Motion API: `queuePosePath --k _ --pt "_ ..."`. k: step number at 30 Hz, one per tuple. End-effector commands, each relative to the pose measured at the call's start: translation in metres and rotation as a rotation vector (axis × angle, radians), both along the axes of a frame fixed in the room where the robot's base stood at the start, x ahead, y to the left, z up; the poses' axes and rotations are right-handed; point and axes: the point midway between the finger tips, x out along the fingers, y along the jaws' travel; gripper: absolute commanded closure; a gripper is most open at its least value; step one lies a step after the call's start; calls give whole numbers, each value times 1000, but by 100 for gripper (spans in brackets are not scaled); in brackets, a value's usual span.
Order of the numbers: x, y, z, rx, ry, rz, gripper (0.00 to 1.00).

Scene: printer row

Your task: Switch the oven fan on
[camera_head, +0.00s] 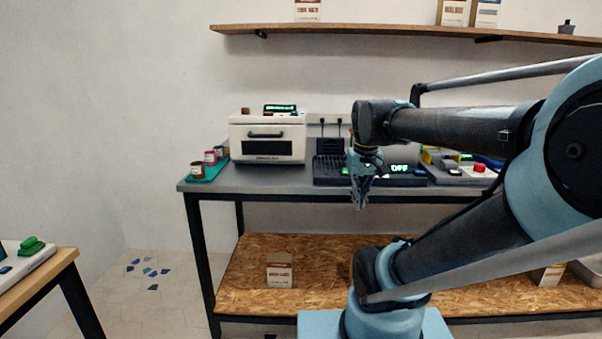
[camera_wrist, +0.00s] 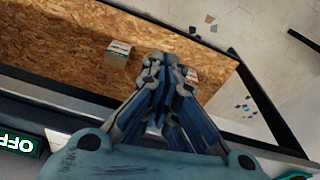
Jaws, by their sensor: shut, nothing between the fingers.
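A white oven (camera_head: 267,138) with a dark door handle stands on the left half of the bench, with a small green-lit display (camera_head: 280,108) on top. To its right is a low black unit (camera_head: 328,171) with a lit display reading "OFF" (camera_head: 399,169); that display also shows at the left of the wrist view (camera_wrist: 16,143). I cannot tell which control is the oven fan's. My gripper (camera_head: 361,204) points down in front of the black unit, hiding part of it. In the wrist view my gripper (camera_wrist: 168,65) is shut and empty, with the lower shelf behind it.
The grey bench (camera_head: 228,183) has a teal tray (camera_head: 207,172) with jars at its left end. A device with a red button (camera_head: 479,168) stands at the right. A box (camera_head: 279,271) sits on the wooden lower shelf (camera_head: 330,285). A wall shelf (camera_head: 380,31) hangs above.

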Motion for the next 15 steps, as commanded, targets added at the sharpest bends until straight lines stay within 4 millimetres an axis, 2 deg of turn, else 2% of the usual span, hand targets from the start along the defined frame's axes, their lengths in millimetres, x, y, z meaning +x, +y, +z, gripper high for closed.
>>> queuePosePath --k 1,6,10,15 --pt "-14 -5 -19 1 -6 -18 100" --pt "-48 -17 -74 3 -27 -67 100" --pt "-65 -23 -103 4 -37 -92 100" --pt "-73 -25 -118 4 -44 -104 100"
